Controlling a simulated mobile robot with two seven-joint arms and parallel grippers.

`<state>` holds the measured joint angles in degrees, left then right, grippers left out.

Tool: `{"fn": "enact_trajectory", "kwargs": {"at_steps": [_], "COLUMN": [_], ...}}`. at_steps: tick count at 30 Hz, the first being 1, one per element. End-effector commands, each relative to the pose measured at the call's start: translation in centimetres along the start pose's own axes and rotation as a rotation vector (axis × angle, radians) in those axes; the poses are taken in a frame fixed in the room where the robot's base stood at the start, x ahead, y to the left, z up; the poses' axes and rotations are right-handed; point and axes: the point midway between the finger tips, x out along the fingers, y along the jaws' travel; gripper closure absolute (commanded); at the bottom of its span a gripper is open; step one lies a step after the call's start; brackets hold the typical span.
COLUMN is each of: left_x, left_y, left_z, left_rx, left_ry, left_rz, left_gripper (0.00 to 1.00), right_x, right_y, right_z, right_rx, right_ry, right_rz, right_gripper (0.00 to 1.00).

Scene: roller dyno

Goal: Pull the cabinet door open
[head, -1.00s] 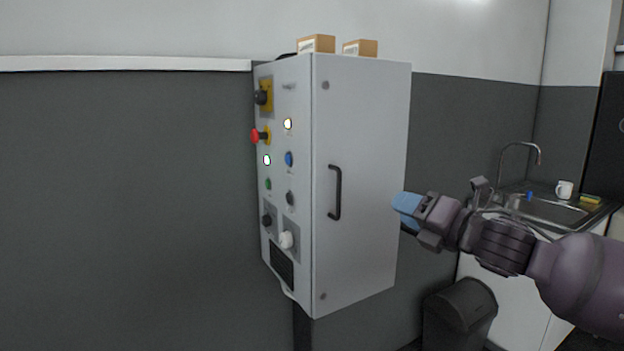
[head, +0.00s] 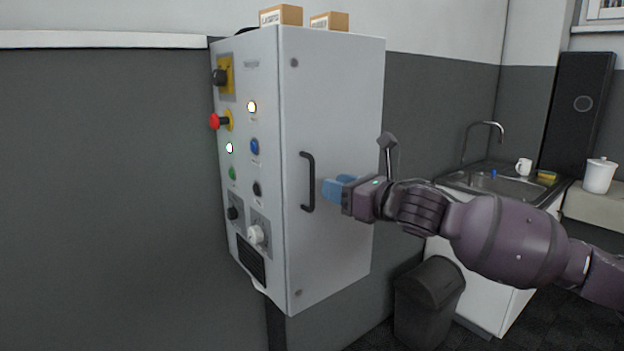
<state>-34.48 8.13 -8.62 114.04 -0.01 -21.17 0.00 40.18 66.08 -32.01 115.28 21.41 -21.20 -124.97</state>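The grey cabinet (head: 255,75) stands against the wall in the middle of the head view. Its door (head: 340,120) faces right and looks shut. A dark vertical bar handle (head: 311,182) is on the door near its left edge. My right gripper (head: 328,188) has blue fingertips and points left at the handle, a short way to its right. The fingers look parted with nothing between them, and the handle appears clear of them. My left gripper is out of view.
The cabinet's left face carries a red knob (head: 215,121), lamps and buttons. Two small boxes (head: 281,15) (head: 329,21) sit on top. A dark bin (head: 428,300) stands low at right, before a sink counter (head: 450,182) with a white mug (head: 524,166).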

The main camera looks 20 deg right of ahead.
Motion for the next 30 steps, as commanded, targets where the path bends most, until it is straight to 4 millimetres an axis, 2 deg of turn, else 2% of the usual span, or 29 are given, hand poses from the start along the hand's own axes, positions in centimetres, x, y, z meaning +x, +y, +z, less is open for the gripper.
{"fn": "enact_trajectory", "kwargs": {"at_steps": [6,12,18,25,26,30], "left_x": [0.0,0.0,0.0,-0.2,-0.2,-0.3], "left_y": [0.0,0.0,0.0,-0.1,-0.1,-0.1], "left_z": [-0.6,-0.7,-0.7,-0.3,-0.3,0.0], "left_rx": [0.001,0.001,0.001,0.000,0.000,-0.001], "left_ry": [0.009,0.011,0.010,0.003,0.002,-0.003], "left_rz": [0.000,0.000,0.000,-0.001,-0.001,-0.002], "left_gripper": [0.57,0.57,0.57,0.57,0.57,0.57], "right_x": [3.7,6.0,6.8,6.8,6.8,6.8], "right_y": [0.1,0.0,0.0,0.0,0.0,0.0], "right_z": [0.1,0.0,-0.1,-0.1,-0.1,-0.1], "right_rx": [0.004,0.003,0.002,0.002,0.002,0.002], "right_ry": [-0.001,0.001,0.002,0.002,0.002,0.002], "right_rz": [0.000,0.000,0.000,0.000,0.000,0.000], "right_gripper": [0.63,0.63,0.63,0.63,0.65,0.86]}}
